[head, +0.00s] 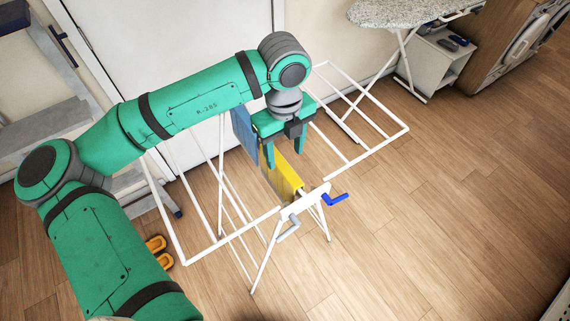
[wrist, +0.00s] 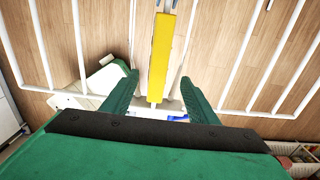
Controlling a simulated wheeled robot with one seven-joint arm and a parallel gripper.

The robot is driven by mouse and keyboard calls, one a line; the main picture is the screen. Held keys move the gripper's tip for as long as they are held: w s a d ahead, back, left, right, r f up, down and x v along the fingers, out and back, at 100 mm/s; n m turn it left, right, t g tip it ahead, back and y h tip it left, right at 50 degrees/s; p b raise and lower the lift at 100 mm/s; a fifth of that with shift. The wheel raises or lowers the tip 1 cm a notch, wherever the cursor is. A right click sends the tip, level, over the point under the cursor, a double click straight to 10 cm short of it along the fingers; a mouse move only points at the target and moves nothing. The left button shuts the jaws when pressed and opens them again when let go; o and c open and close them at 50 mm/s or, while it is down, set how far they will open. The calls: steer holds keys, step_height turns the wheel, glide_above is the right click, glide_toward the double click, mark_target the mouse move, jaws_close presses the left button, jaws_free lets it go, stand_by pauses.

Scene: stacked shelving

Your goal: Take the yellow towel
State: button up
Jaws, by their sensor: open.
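The yellow towel (head: 283,178) hangs over the middle of a white drying rack (head: 376,144). In the wrist view the towel (wrist: 161,55) is a narrow upright yellow strip, seen from above. My gripper (head: 285,158) is above the rack, pointing down, with its green fingers apart. In the wrist view my gripper (wrist: 159,80) has one finger on each side of the towel's lower end in the picture, with a gap on both sides. The gripper holds nothing. Part of the towel is hidden behind a finger in the head view.
A blue cloth (head: 243,132) hangs on the rack just behind my gripper. Blue and grey hooks (head: 335,199) stick out at the rack's near end. An ironing board (head: 400,10) stands at the back. Wood floor on the right is clear.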

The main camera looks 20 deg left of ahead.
mark_target(281, 167)
steer(key=f, duration=0.5)
steer(key=shift+s+a, duration=0.3)
steer(key=shift+s, duration=0.05)
steer(key=shift+w+d+f, duration=0.1)
steer(key=shift+w+f, duration=0.05)
steer(key=shift+f, duration=1.25)
steer(key=shift+w+d+f, duration=0.1)
steer(key=shift+f, duration=1.25)
